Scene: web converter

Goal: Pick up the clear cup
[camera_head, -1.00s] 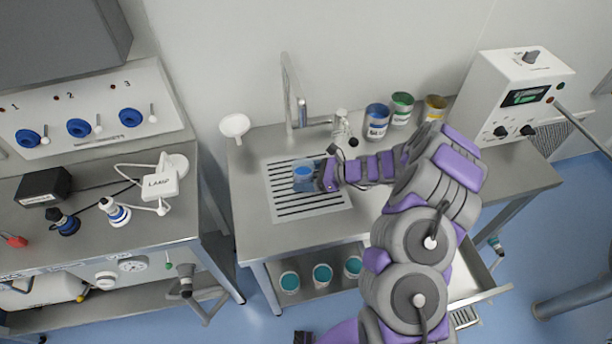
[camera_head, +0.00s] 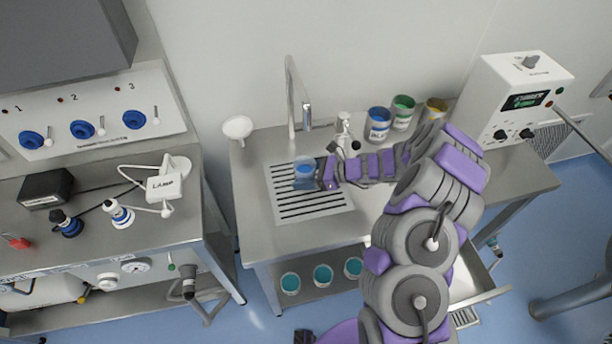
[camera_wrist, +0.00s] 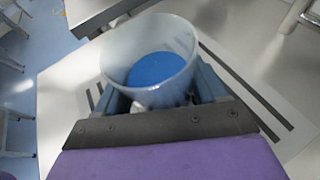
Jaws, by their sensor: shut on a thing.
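The clear cup (camera_head: 305,171) is a translucent cup with blue inside, over the slotted drain grate (camera_head: 317,212) of the steel counter. In the wrist view the cup (camera_wrist: 150,52) stands roughly upright between the fingers, with a blue disc showing inside it. My gripper (camera_head: 318,174) reaches in from the right and is shut on the cup; it also shows in the wrist view (camera_wrist: 165,95). I cannot tell whether the cup's base touches the grate. The lower part of the cup is hidden by my gripper in the wrist view.
A faucet (camera_head: 292,100) and a white funnel (camera_head: 238,128) stand behind the grate. Blue (camera_head: 377,124), green (camera_head: 402,112) and yellow (camera_head: 435,108) labelled cans stand at the back right, near a white instrument box (camera_head: 515,95). Several teal-filled cups (camera_head: 322,275) sit on the lower shelf.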

